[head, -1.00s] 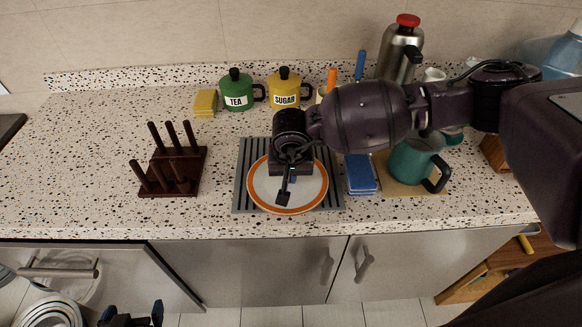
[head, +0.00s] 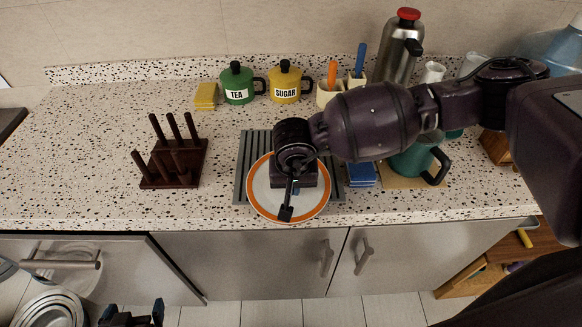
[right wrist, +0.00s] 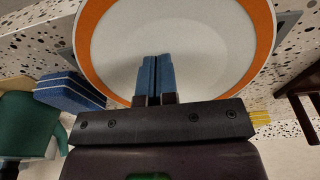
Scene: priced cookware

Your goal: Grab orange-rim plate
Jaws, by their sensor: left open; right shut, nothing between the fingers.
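The orange-rim plate (head: 262,207) is white with an orange band. It lies partly on a grey ribbed rack and reaches past the rack's front, close to the counter's front edge. My right gripper (head: 295,188) is over the plate, pointing down. In the right wrist view its blue fingers (right wrist: 156,64) are together over the white face of the plate (right wrist: 185,38), with nothing between them. Whether they touch the plate is unclear. My left gripper (head: 131,316) is at the bottom left, below the counter, open and only partly in view.
The ribbed rack (head: 243,181) is under the plate. A dark wooden peg rack (head: 172,165) stands left, with clear counter between. Blue sponges (head: 361,174) and a teal mug (head: 410,162) stand right. TEA (head: 238,84) and SUGAR (head: 285,83) pots are behind.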

